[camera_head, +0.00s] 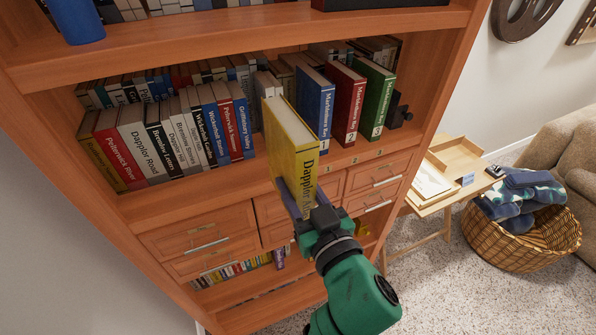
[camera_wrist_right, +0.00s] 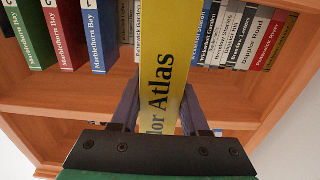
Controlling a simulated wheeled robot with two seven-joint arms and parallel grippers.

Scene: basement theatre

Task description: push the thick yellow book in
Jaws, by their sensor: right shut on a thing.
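The thick yellow book (camera_head: 291,142), its spine lettered "Dapplor Atlas", stands upright and sticks out well past the spines of the other books on the middle shelf. It is between the row of books on the left and the blue volume 1 (camera_head: 314,100) on the right. My right gripper (camera_head: 299,198) is shut on the lower spine end of the yellow book, one finger on each side. In the right wrist view the yellow book (camera_wrist_right: 168,62) runs between the two dark fingers toward the shelf. My left gripper is not in view.
A red volume 2 (camera_head: 343,104) and green volume 3 (camera_head: 373,100) stand right of the blue one, with a dark bookend (camera_head: 399,110) beyond. Drawers (camera_head: 212,240) lie below the shelf (camera_head: 185,194). A side table (camera_head: 448,187) and wicker basket (camera_head: 520,245) stand at the right.

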